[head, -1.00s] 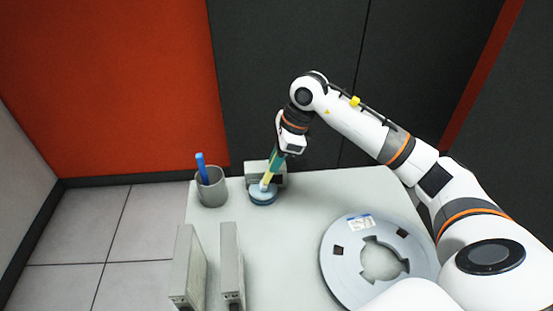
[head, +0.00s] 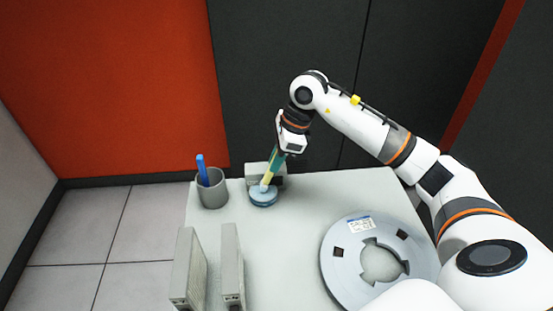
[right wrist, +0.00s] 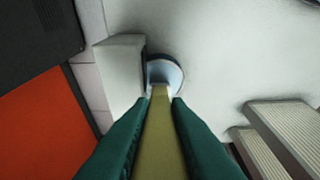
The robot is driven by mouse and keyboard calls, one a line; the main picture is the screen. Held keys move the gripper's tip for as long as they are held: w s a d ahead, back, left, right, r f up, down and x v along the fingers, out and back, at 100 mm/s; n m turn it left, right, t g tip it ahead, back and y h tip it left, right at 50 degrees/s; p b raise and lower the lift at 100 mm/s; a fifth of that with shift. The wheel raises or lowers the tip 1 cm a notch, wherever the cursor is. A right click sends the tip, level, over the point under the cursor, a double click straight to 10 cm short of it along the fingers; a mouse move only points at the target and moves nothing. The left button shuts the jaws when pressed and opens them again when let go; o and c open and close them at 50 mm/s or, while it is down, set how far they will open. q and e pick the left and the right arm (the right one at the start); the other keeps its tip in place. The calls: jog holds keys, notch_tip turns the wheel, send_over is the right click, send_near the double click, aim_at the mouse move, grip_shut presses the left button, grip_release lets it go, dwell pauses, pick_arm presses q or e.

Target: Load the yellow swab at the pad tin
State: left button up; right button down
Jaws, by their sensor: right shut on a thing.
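The yellow swab (head: 267,179) is held tilted in my right gripper (head: 279,157), its lower end down at the round blue pad tin (head: 263,197) on the table. In the right wrist view the swab (right wrist: 159,135) runs between the green fingers of my right gripper (right wrist: 159,105), which are shut on it. Its far end meets the inside of the pad tin (right wrist: 165,71) there; I cannot tell how firmly it presses. My left gripper is not in view.
A grey cup (head: 212,191) with a blue stick (head: 202,169) stands left of the tin. A grey box (head: 254,170) is just behind the tin. Two upright grey slabs (head: 188,265) stand at the front left, and a large grey reel (head: 340,262) lies at the right.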

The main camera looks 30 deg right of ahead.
jog(key=shift+r+p, duration=1.7)
jog(key=shift+r, duration=1.45)
jog(key=s+a+f+n+g+h, duration=0.1)
jog(key=s+a+n, duration=0.4)
jog(key=n, duration=0.6)
jog(key=s+a+f+n+g+h, duration=0.2)
jog(key=s+a+f+n+g, duration=0.2)
jog(key=s+n, duration=0.4)
jog(key=n, duration=0.4)
jog(key=shift+s+a+g+h, duration=0.3)
jog(key=shift+a, duration=0.1)
